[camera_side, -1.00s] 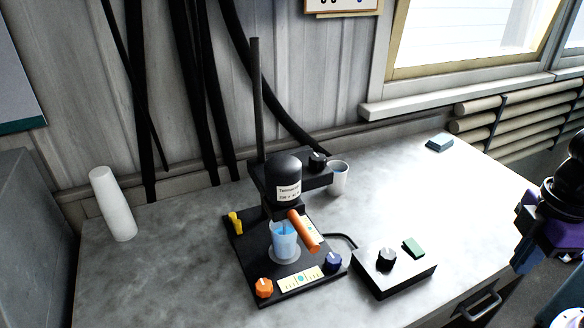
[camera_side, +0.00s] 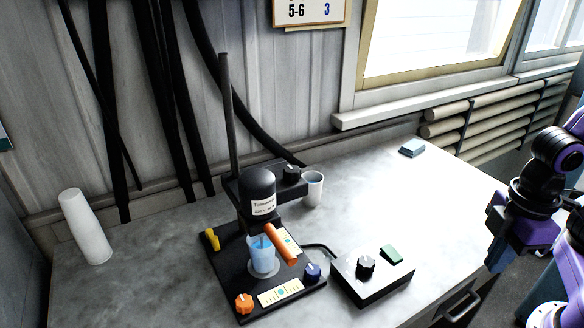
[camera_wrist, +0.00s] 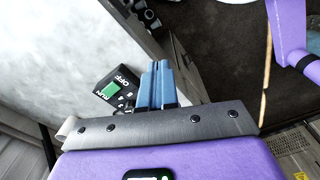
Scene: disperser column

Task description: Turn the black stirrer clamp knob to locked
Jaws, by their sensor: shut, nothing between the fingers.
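The black stirrer clamp knob (camera_side: 291,172) sits on top of the dark clamp block beside the upright rod, to the right of the rounded black stirrer head (camera_side: 258,185) in the side view. It has a light mark on top; its exact setting is too small to read. My gripper (camera_side: 496,260) is at the right edge of the side view, far right of the knob and apart from everything. In the wrist view its blue fingers (camera_wrist: 160,85) are together and empty. The clamp knob does not show in the wrist view.
A control box (camera_side: 372,280) with another black knob and a green switch stands right of the base; its OFF and RUN labels show in the wrist view. An orange handle (camera_side: 281,244), blue-filled beaker (camera_side: 262,256) and white cup (camera_side: 313,188) surround the stirrer.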

